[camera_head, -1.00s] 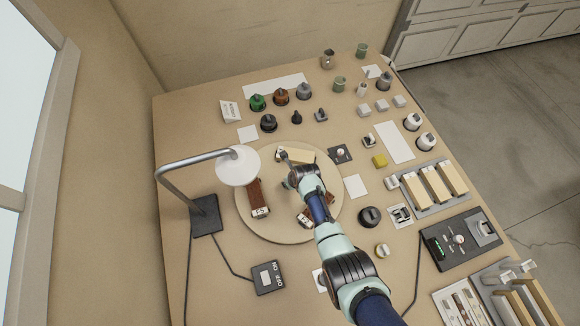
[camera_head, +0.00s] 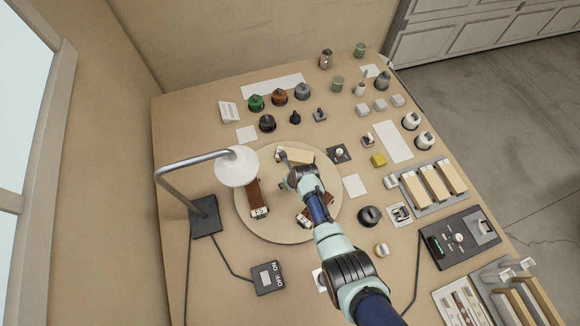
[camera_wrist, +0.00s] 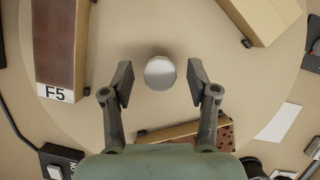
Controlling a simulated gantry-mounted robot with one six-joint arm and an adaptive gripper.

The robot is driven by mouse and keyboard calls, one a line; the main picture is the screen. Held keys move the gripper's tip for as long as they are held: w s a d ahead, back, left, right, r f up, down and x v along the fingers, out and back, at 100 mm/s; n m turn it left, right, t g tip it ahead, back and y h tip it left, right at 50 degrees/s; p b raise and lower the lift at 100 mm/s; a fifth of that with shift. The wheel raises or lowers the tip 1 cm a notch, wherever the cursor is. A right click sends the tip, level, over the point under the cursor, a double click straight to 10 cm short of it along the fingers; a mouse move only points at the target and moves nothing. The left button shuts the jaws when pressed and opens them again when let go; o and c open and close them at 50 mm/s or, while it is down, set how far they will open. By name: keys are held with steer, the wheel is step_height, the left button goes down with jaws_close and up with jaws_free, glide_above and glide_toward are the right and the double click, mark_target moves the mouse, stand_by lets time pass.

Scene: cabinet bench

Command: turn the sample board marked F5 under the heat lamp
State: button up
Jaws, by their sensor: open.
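The sample board marked F5 (camera_wrist: 60,50) is a brown block with a white end label at the upper left of the wrist view. In the head view, the brown board (camera_head: 254,190) lies on the left of the round turntable (camera_head: 290,235), its upper end beside the shade of the heat lamp (camera_head: 237,166). My gripper (camera_wrist: 158,83) is open over the turntable's middle. A round grey knob (camera_wrist: 160,72) shows between its fingertips, apart from both. In the head view my gripper (camera_head: 292,182) partly hides the turntable's centre.
The turntable also bears a pale board (camera_head: 297,156) at the back and a reddish-brown board (camera_head: 318,212) at the front right. The lamp's arm arches in from its dark base (camera_head: 205,216). A switch box (camera_head: 268,278) lies in front. Bottles, blocks and racks stand behind and right.

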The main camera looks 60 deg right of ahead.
steer(key=v, duration=1.2)
